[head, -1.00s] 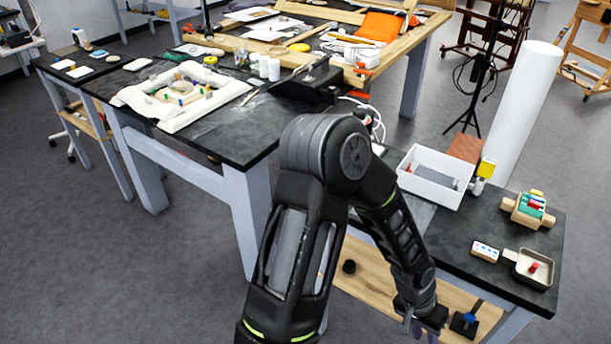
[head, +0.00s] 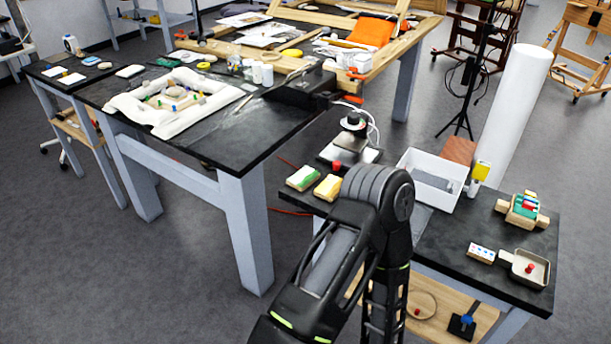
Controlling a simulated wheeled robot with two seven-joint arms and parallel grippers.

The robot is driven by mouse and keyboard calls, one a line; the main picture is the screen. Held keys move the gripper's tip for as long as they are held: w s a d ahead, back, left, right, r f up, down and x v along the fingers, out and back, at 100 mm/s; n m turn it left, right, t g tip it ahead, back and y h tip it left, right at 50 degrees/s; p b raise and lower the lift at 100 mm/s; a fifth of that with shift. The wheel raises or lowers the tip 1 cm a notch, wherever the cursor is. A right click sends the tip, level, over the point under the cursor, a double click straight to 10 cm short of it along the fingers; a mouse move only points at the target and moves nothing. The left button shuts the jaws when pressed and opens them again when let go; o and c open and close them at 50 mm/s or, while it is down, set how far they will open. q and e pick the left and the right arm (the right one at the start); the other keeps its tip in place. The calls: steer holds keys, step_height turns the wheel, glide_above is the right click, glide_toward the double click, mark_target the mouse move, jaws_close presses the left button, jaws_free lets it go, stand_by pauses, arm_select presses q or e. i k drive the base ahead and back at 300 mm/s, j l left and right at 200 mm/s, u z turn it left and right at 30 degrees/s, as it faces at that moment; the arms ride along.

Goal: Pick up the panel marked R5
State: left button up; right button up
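No marking R5 is legible in the head view, so I cannot tell which thing is the panel. A grey flat piece (head: 436,181) lies in a white tray (head: 466,183) on the right-hand bench. A reddish-brown flat piece (head: 459,150) is behind that tray. One of my arms rises from the bottom middle, bends at its elbow and runs down in front of the right-hand bench. Neither gripper shows; that arm's lower end leaves the frame at the bottom.
The left bench (head: 236,144) bears a white cushioned piece (head: 160,116) with coloured bits.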

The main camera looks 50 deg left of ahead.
mark_target(300, 181)
steer(key=i+j, duration=0.55)
steer(key=i, duration=0.15)
steer(key=u, duration=2.15)
steer(key=z, duration=1.55)
steer(key=k+j, duration=0.5)
steer(key=j, duration=0.15)
